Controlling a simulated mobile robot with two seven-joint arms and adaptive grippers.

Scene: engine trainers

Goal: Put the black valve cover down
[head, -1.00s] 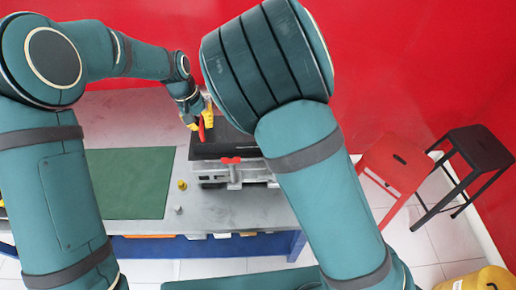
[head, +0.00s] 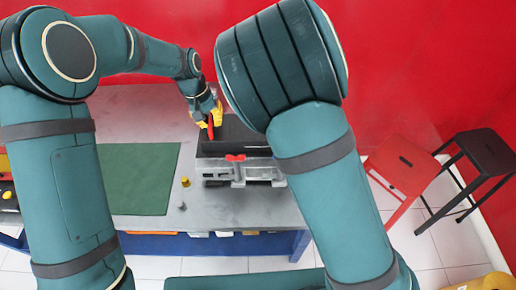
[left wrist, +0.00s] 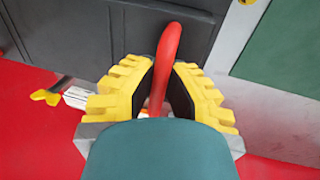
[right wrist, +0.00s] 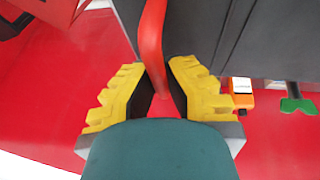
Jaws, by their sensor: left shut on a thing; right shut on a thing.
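The black valve cover (head: 232,150) is at the silver engine block (head: 262,173) on the workbench in the head view. I cannot tell whether it rests on the block or hangs just above it. My left gripper (head: 214,118) is shut on a red handle of the cover at its left end. In the left wrist view this red handle (left wrist: 167,60) stands between the yellow fingers, with the dark cover (left wrist: 75,35) beyond. My right gripper (right wrist: 158,105) is shut on another red handle (right wrist: 151,40). In the head view my right arm hides that gripper and the cover's right end.
A green mat (head: 145,180) lies on the bench (head: 230,212), left of the engine. A yellow knob-like piece (head: 185,182) stands between them. An orange device (right wrist: 240,92) and a green-handled item (right wrist: 295,100) show in the right wrist view. Red (head: 400,165) and black (head: 483,155) stools stand right.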

